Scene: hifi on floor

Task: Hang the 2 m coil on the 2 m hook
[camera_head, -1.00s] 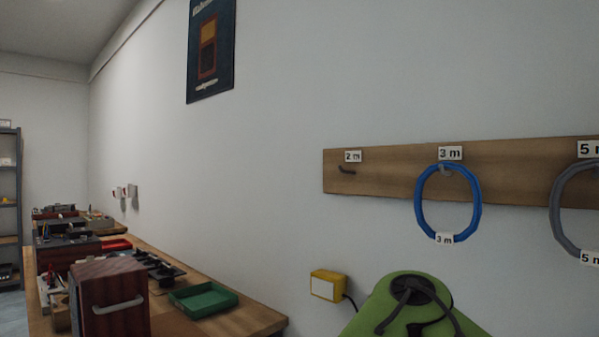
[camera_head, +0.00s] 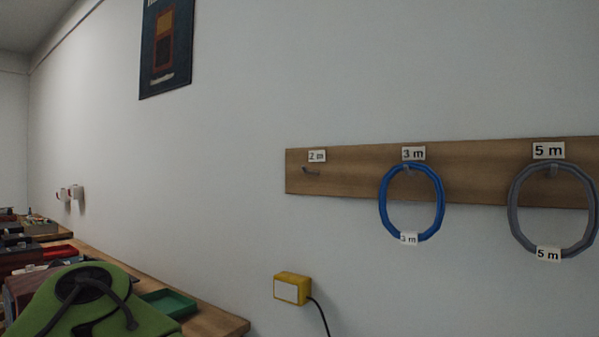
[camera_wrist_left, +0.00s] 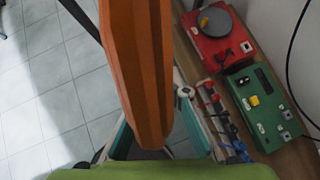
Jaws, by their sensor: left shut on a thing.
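The 2 m hook (camera_head: 311,170) is a small bare hook under a "2 m" label, at the left end of a wooden board (camera_head: 345,183) on the wall. My left gripper (camera_wrist_left: 153,140) shows only in the left wrist view, shut on a thick orange bundle (camera_wrist_left: 140,60) that looks like part of a coil. No label shows on it, and most of it is cut off by the frame. In the head view neither the left gripper nor the orange coil shows; a green part of my arm is at lower left. My right gripper is in no view.
A blue 3 m coil (camera_head: 383,210) and a grey 5 m coil (camera_head: 516,220) hang to the right. A yellow box (camera_head: 291,288) with a black cable is below. A workbench (camera_head: 215,322) runs along the wall. The wrist view shows a red device (camera_wrist_left: 218,45) and a green one (camera_wrist_left: 262,105).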

